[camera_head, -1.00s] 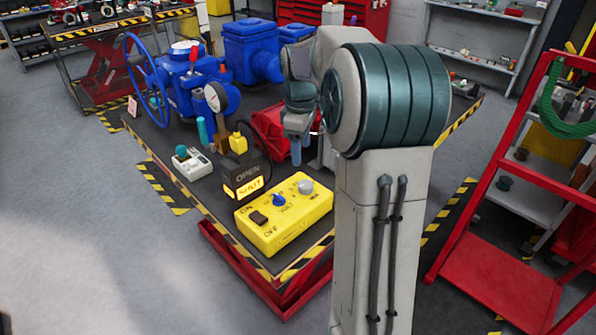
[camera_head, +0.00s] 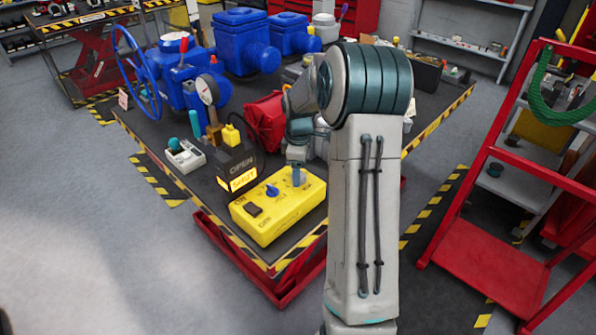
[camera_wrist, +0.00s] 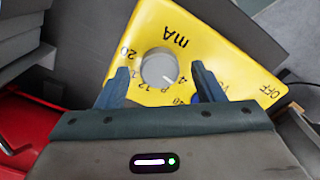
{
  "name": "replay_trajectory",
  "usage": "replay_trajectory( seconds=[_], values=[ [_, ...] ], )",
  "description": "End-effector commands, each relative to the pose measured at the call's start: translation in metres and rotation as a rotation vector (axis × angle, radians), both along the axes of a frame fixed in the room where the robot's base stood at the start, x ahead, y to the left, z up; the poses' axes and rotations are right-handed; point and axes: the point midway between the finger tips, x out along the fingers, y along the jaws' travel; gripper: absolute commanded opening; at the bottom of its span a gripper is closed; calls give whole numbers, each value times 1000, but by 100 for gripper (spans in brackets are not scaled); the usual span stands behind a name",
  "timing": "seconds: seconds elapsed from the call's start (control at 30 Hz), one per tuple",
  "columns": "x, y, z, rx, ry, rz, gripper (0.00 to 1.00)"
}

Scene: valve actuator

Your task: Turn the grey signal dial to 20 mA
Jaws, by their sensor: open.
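The grey signal dial (camera_wrist: 158,66) is a round knob on the yellow control box (camera_head: 262,226), beside the "mA" print. In the wrist view a small pale mark on it points to the lower right, away from the "20" print at its left. My gripper (camera_wrist: 160,69) is open, with one blue-grey finger on each side of the dial; contact cannot be told. In the head view my gripper (camera_head: 298,180) is over the box's right end, and its fingers hide most of the dial. A blue knob (camera_head: 272,191) sits left of it.
A black OPEN/SHUT display (camera_head: 237,170), lit at SHUT, stands behind the box. A grey-white device (camera_head: 184,157) and blue valve actuator (camera_head: 180,80) are farther left. A red object (camera_head: 264,122) lies behind my gripper. The table's striped edge (camera_head: 300,247) runs in front.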

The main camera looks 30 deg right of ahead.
Motion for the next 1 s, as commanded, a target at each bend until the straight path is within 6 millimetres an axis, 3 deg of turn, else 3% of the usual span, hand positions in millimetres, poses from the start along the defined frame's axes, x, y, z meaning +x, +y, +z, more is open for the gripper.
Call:
replay_trajectory(
  seconds=[0.13, 0.43, 0.6, 1.0],
  values=[
    [0, 0, -10, 1, 1, 0, 62],
    [0, 0, -12, 0, 0, -1, 62],
    [0, 0, -12, 0, 0, -1, 17],
    [0, 2, -12, 1, 1, -49, 17]
  ],
)
